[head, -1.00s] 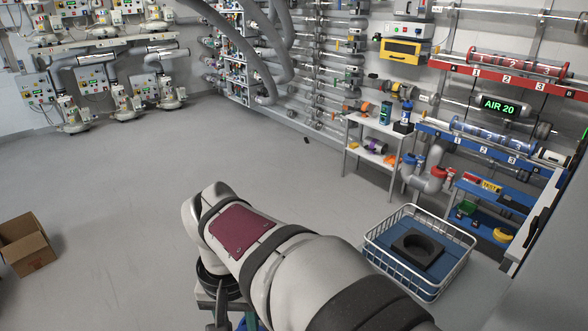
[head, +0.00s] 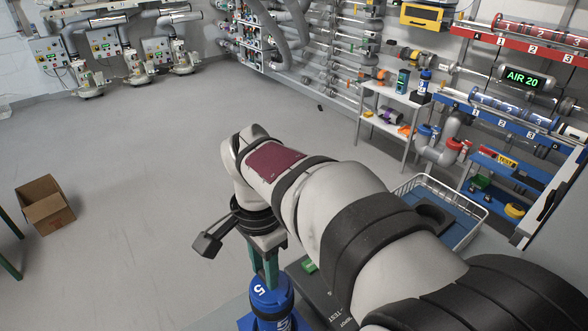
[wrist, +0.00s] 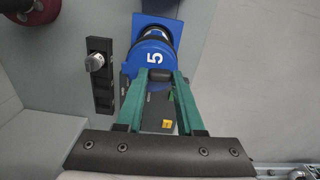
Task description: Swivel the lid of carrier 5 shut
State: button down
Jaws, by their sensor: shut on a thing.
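Carrier 5 (head: 271,305) is a blue cylinder with a white 5 on its lid, upright at the bottom of the head view. In the wrist view its blue lid (wrist: 148,52) sits over a dark round body, with a blue square plate (wrist: 152,20) beyond it. My gripper (head: 266,280) points down at the carrier's top. Its green fingers are shut on a small dark tab (wrist: 160,75) at the lid's near edge. The fingers hide part of the lid, and I cannot tell how far it is turned.
A black bar with a metal knob (wrist: 96,62) lies left of the carrier in the wrist view. A dark box marked TEST (head: 318,290) stands close to its right. A wire basket (head: 465,232) is farther right, and a cardboard box (head: 45,205) is on the floor at left.

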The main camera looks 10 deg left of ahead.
jog(key=shift+w+d+m, duration=0.15)
jog(key=shift+w+m, duration=0.05)
jog(key=shift+m, duration=0.3)
jog(key=c, duration=0.5)
grip_release()
notch_tip(320, 180, up, 16)
jog(key=shift+f, duration=0.1)
